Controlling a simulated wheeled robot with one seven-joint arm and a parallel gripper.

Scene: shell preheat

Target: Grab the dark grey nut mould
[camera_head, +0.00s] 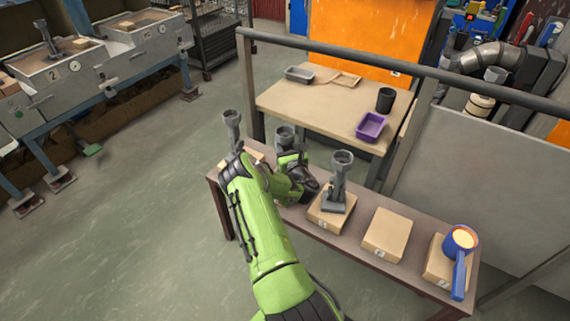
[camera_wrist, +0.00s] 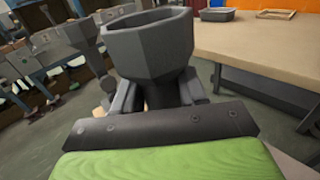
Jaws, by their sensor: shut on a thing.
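The dark grey nut mould (camera_head: 285,136), with a hexagonal cup on top, stands upright near the middle-left of the narrow bench. In the wrist view its cup (camera_wrist: 148,45) fills the upper middle. My gripper (camera_head: 290,159) is shut on the mould below the cup. In the wrist view my gripper's fingers (camera_wrist: 155,97) lie on both sides of it. The mould's base is hidden behind my arm, so I cannot tell whether it touches its block. Two similar grey moulds stand on the bench, one at the left end (camera_head: 232,128) and one to the right (camera_head: 340,180).
The narrow brown bench (camera_head: 408,285) bears several wooden blocks; one block (camera_head: 386,236) is empty. A blue ladle (camera_head: 459,260) with yellow content rests on the right block. Behind a rail (camera_head: 350,63), a table (camera_head: 300,100) holds trays and a black cup (camera_head: 385,99).

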